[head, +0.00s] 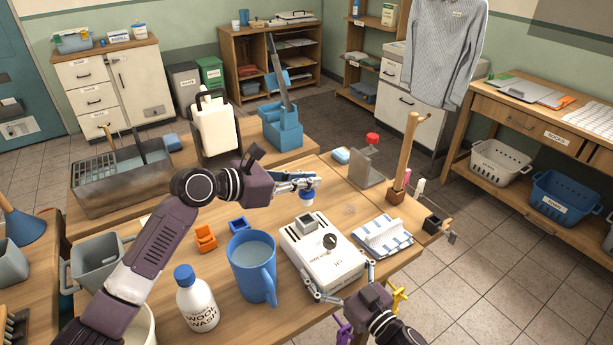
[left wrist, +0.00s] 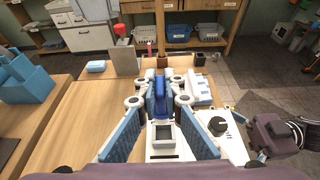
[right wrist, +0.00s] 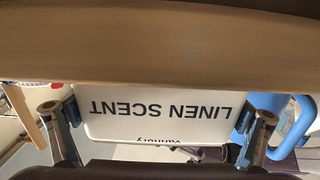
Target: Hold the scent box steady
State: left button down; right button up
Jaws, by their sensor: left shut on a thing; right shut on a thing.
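The scent box (head: 327,262) is a white box with a dark knob and a small square grey-rimmed socket on top, lying on the wooden table. Its side in the right wrist view reads "LINEN SCENT" (right wrist: 160,112). My right gripper (head: 340,280) is shut on this box, one finger at each side of its near end. My left gripper (head: 303,184) is shut on a small bottle with a blue part (head: 306,197), held above the table beyond the box. The blue part also shows between the fingers in the left wrist view (left wrist: 159,92); the fingers hide some of it.
A blue mug (head: 252,270) stands close left of the box, with a wool wash bottle (head: 196,300) further left. Small orange (head: 205,238) and blue (head: 239,225) pieces lie behind the mug. A folded striped cloth (head: 382,238) lies right of the box.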

aim_at(307, 200)
pick_arm(q)
jog(key=shift+f, duration=2.3)
jog(key=shift+f, duration=0.8)
